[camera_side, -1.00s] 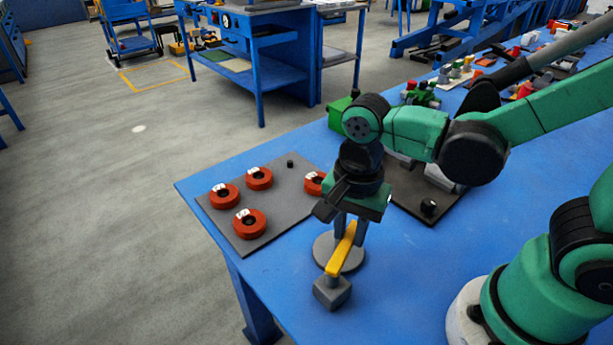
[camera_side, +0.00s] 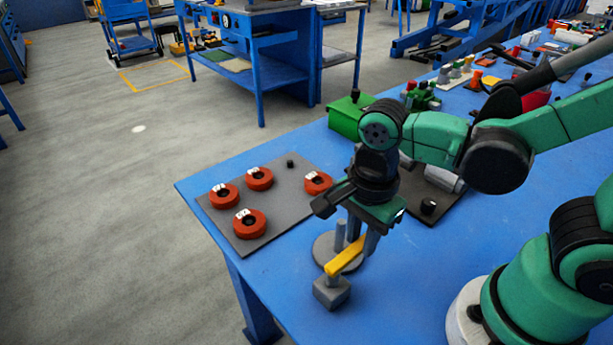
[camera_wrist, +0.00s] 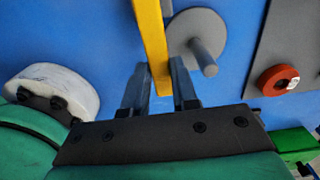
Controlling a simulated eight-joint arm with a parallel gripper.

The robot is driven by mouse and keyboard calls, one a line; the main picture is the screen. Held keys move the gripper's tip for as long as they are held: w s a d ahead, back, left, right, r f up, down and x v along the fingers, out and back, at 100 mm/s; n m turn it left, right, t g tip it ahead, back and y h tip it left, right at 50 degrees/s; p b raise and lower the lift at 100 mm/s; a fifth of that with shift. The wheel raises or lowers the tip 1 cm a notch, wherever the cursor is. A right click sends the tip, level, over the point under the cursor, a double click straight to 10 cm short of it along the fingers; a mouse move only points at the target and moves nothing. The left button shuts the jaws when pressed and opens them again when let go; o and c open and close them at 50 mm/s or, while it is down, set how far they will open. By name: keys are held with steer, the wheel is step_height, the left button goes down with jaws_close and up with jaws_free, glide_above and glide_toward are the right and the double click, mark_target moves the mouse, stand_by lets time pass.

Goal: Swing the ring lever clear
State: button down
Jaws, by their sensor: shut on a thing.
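The yellow lever (camera_side: 345,258) runs from a grey block (camera_side: 332,291) up and to the right across a round grey disc (camera_side: 325,246) on the blue table. My gripper (camera_side: 362,240) is shut on the lever's far end, and its fingers hide part of it. In the wrist view the lever (camera_wrist: 152,40) passes between the two fingers of my gripper (camera_wrist: 159,70). A grey post (camera_side: 340,234) stands up from the disc, to the left of the lever in the side view. In the wrist view the post (camera_wrist: 205,60) is apart from the lever, which overlaps the disc's edge.
A dark mat (camera_side: 280,210) to the left carries several red rings (camera_side: 250,223) with white labels and a small black peg (camera_side: 290,164). A green box (camera_side: 348,116) stands behind my gripper. Another dark plate (camera_side: 422,196) lies to its right.

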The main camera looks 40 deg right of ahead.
steer(key=s+m, duration=0.1)
steer(key=m, duration=0.2)
steer(key=s+m, duration=0.1)
steer(key=m, duration=0.1)
steer(key=shift+s+a+m, duration=0.5)
steer(key=shift+s+m, duration=0.05)
steer(key=shift+m, duration=0.6)
steer(key=shift+s+a+m, duration=0.25)
steer(key=shift+s+m, duration=0.05)
steer(key=shift+m, duration=0.6)
steer(key=shift+s+a+m, duration=0.2)
steer(key=shift+s+m, duration=0.05)
steer(key=shift+m, duration=0.6)
steer(key=c, duration=0.7)
jaws_free()
steer(key=shift+r, duration=2.8)
